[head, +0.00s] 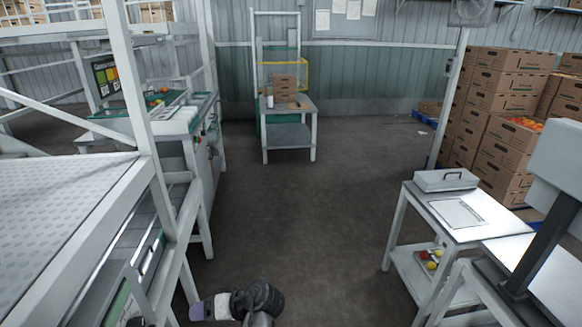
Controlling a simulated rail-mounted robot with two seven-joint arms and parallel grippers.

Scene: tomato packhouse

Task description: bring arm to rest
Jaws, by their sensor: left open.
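My left arm shows at the bottom edge, left of the picture's middle, with dark rounded joints and a pale section. My left gripper (199,311) is at the left end of this part, low in the picture and close to the white frame on the left. It is open, and I see nothing held in it. Its fingers are small and partly cut off from sight. My right gripper and arm are out of view.
A white metal platform (60,220) stands close on the left. A white table (455,222) with a grey case (446,180) stands on the right. Stacked cartons (500,95) fill the back right. A small table (288,106) stands far back. The floor (290,220) between is clear.

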